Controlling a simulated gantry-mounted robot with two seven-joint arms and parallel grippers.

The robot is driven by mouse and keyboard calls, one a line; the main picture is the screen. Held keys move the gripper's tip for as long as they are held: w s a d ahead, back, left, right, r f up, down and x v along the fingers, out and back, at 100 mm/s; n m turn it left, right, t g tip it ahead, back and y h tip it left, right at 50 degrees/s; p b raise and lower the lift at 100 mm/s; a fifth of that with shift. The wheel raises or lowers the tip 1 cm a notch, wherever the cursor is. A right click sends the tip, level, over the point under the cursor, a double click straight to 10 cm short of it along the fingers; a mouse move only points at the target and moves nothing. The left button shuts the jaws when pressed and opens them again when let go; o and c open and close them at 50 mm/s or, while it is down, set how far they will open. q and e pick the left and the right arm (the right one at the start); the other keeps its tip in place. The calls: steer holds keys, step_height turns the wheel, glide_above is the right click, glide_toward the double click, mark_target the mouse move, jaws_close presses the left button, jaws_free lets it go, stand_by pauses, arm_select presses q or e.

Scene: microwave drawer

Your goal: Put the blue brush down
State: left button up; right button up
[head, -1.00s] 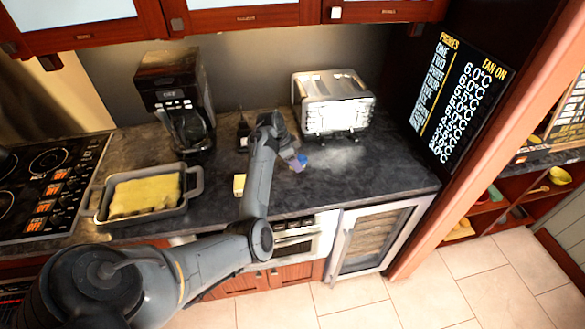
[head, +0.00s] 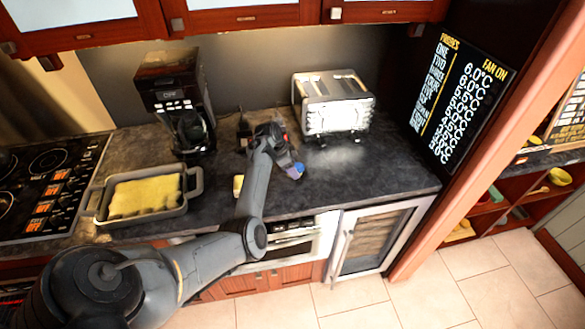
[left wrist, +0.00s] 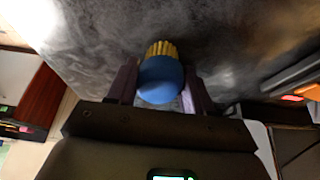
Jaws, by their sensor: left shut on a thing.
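The blue brush (left wrist: 160,80) has a rounded blue body and yellowish bristles. In the left wrist view it sits between the two fingers of my left gripper (left wrist: 160,88), which is shut on it. The bristles point away from the wrist, toward the dark countertop. In the head view my left gripper (head: 290,165) is over the counter in front of the toaster, with a bit of the blue brush (head: 299,170) showing. I cannot tell whether the brush touches the counter. My right gripper is not in view.
The dark countertop (head: 370,185) is clear to the right of the gripper. A silver toaster (head: 333,103) stands behind it. A coffee maker (head: 172,90) and a baking dish (head: 195,190) with yellow food are to the left. A small yellow item (head: 238,186) lies near the front.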

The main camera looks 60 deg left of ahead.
arm_select(q)
steer(key=shift+f, duration=0.15)
steer(key=o, duration=1.2)
steer(key=shift+c, duration=0.2)
